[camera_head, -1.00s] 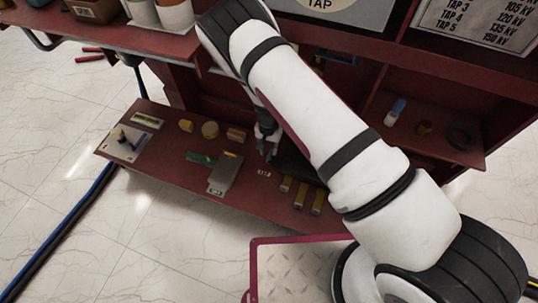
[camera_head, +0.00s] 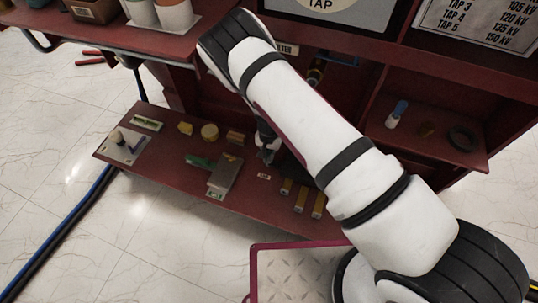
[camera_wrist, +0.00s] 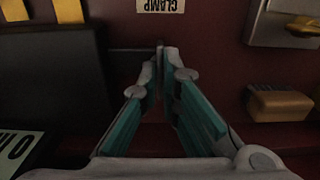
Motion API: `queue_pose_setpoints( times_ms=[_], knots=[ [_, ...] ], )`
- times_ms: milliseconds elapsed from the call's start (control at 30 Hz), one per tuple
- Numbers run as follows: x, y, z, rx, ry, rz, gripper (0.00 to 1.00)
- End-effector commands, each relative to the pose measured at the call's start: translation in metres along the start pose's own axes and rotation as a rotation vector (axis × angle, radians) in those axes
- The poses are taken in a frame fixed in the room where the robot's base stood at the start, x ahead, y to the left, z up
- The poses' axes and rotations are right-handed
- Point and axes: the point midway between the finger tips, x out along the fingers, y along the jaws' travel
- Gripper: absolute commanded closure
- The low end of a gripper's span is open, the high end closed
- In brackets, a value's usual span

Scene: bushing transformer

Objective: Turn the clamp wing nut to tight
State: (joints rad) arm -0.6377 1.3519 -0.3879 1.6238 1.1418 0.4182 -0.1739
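My gripper (camera_wrist: 163,52) points at the dark red lower shelf in the wrist view, with its two teal-sided fingers drawn together at the tips. In the head view my gripper (camera_head: 267,156) is low over the shelf, partly behind my arm. An upside-down CLAMP label (camera_wrist: 160,5) lies just beyond the fingertips; a small white label also shows in the head view (camera_head: 264,176). I cannot make out the clamp wing nut in either view. Whether anything thin is between the fingertips cannot be told.
A grey plate device (camera_head: 224,176) with a green part lies left of my gripper. Several yellow-topped blocks (camera_head: 302,199) stand to the right. A tan block (camera_wrist: 281,103) and a dark box (camera_wrist: 50,75) flank the fingers in the wrist view.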

Motion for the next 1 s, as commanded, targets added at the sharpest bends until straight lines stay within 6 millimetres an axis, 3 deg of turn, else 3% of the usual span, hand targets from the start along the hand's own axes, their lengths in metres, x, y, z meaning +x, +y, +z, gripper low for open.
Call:
queue_pose_setpoints(
  times_ms=[367,1000],
  knots=[
    [-0.0006,0.0002,-0.0010,0.131,0.001,-0.001,1.00],
    [-0.0007,-0.0003,-0.0010,0.714,0.001,-0.001,1.00]
  ],
)
